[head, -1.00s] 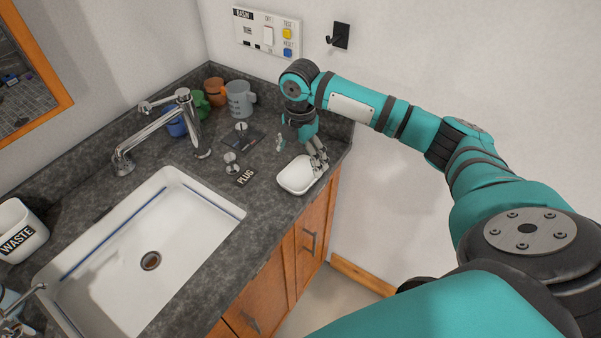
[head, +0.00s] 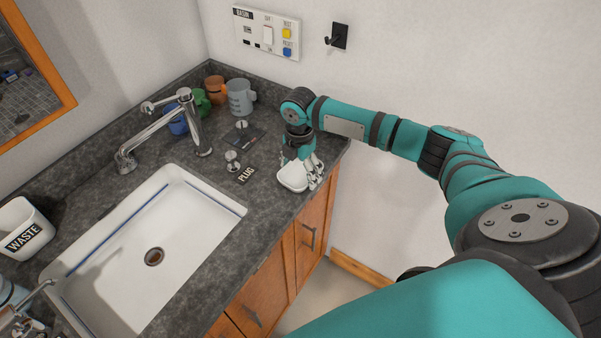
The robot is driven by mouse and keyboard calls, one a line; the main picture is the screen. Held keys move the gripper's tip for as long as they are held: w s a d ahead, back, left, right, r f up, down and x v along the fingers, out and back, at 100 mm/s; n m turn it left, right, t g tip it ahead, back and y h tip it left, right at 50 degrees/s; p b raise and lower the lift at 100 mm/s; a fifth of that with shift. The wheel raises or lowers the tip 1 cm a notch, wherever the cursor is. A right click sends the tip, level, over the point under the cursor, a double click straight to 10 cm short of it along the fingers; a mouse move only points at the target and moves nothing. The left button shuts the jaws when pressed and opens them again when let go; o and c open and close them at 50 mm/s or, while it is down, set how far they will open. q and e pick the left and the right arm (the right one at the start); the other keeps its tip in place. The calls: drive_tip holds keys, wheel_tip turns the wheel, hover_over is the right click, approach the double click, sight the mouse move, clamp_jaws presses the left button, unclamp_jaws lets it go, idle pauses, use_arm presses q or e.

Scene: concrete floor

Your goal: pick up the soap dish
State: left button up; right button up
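The soap dish (head: 291,178) is a small white dish with a raised rim, on the dark counter near its right front corner. My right gripper (head: 302,172) points down at the dish. Its fingers are spread, with pale tips over the dish's right side and another finger by its far left side. The gripper looks open, and part of the dish is hidden under the fingers. I cannot tell whether the fingers touch it.
A white sink (head: 125,260) with a chrome tap (head: 190,120) lies to the left. Several mugs, including a grey one (head: 240,98), stand at the back corner. A plug (head: 233,163) sits left of the dish. A wall (head: 430,60) rises close behind my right arm.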

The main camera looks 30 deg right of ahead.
drive_tip(key=c, duration=0.6)
drive_tip(key=shift+r, duration=0.1)
